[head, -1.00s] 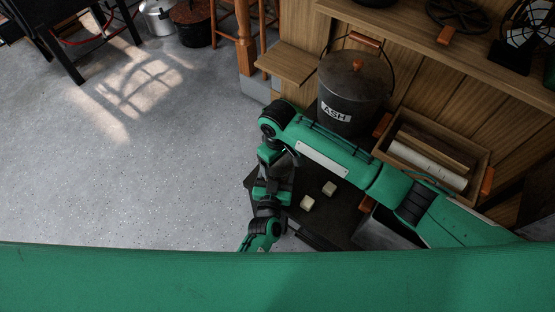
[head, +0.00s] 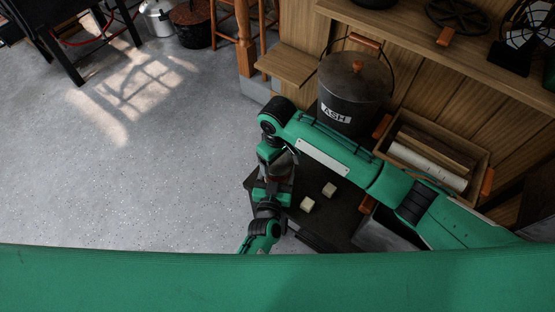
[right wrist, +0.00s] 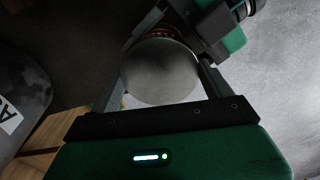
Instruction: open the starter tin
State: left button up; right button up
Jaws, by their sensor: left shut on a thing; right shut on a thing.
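The starter tin is mostly hidden between my two grippers; in the head view a small dark reddish part of it (head: 281,172) shows above the table's left end. In the right wrist view its round grey metal lid (right wrist: 160,72) faces the camera, with a reddish band behind it. My right gripper (right wrist: 160,60) is shut on the lid, one finger on each side. My left gripper (head: 273,189) comes from below and is shut on the tin; its black and green parts show behind the lid in the right wrist view. I cannot tell whether lid and tin are apart.
Two pale blocks, one near (head: 307,204) and one farther (head: 329,189), lie on the dark table (head: 335,215). An ash bucket (head: 350,90) and a wooden crate (head: 481,160) with rolls stand behind my right arm. Open floor (head: 150,170) lies to the left.

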aim_at(277, 162)
jog(key=shift+r, duration=0.3)
jog(key=shift+r, duration=2)
pick_arm(q)
jog(key=o, duration=1.9)
jog(key=shift+o, duration=0.2)
